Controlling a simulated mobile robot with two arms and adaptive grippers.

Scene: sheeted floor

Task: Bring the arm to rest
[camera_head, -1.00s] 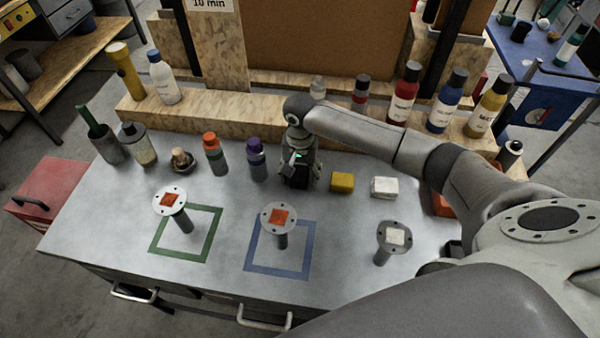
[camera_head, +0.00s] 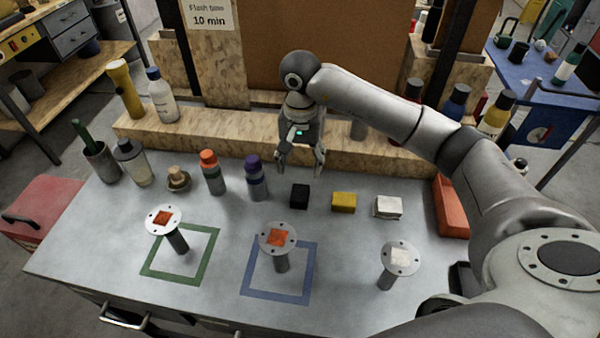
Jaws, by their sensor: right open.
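My right gripper (camera_head: 300,168) is open and empty. It hangs above the back of the grey metal table (camera_head: 105,235), its fingers pointing down. A black block (camera_head: 300,196) lies on the table just below the fingers, apart from them. My right arm reaches in from the right side of the picture. My left gripper is not in view.
A yellow block (camera_head: 343,203) and a white block (camera_head: 388,207) lie right of the black one. Flanged stands (camera_head: 165,221) (camera_head: 278,238) (camera_head: 401,259) stand in front, two by the green and blue squares. Bottles (camera_head: 212,174) (camera_head: 257,178) stand left. A wooden ledge (camera_head: 215,132) runs behind.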

